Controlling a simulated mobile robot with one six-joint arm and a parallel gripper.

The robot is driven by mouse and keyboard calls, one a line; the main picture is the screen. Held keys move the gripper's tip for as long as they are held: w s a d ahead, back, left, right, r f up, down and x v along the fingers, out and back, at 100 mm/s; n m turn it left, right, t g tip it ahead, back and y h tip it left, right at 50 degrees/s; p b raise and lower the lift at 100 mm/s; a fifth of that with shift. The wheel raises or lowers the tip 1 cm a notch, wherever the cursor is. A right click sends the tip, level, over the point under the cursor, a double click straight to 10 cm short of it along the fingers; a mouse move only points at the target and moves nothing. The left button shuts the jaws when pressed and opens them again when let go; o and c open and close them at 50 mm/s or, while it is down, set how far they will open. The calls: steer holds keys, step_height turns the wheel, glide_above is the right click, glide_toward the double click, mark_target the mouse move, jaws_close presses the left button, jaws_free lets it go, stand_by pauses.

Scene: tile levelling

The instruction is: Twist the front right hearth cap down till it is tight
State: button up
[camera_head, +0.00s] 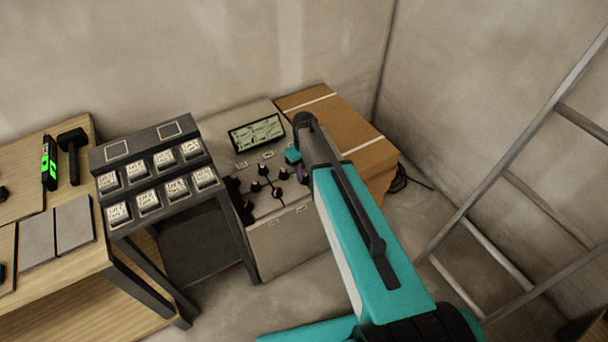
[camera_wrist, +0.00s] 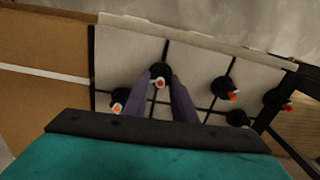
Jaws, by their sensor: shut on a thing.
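In the wrist view the two purple-grey fingers of my gripper (camera_wrist: 168,92) reach down on either side of a black cap with an orange mark (camera_wrist: 159,72). The gripper is shut on this cap, which sits on the pale slab of the hearth (camera_wrist: 190,62) where dark joint lines meet. How tight it sits cannot be told. Another cap (camera_wrist: 117,97) is just left of the fingers, and several more stand to the right.
A cardboard box (camera_head: 345,130) stands right of the hearth. A black rack of labelled blocks (camera_head: 150,155) and a wooden bench (camera_head: 30,250) are to the left. A display panel (camera_head: 256,134) stands at the hearth's back. A ladder (camera_head: 480,190) leans at the right.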

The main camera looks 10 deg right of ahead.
steer(key=m, duration=0.4)
steer(key=shift+m+b, duration=0.3)
steer(key=shift+b, duration=0.05)
steer(key=m, duration=0.3)
steer(key=shift+d, duration=0.15)
steer(key=m+b, duration=0.1)
steer(key=m, duration=0.3)
steer(key=shift+m, duration=0.4)
steer(key=m, duration=0.4)
steer(key=shift+s+d, duration=0.1)
steer(key=shift+d, duration=0.05)
steer(key=m, duration=0.8)
steer(key=shift+s+b, duration=0.1)
steer(key=shift+b, duration=0.2)
steer(key=m, duration=0.4)
steer(key=shift+m, duration=0.4)
steer(key=shift+s+m, duration=0.1)
steer(key=shift+m, duration=1.5)
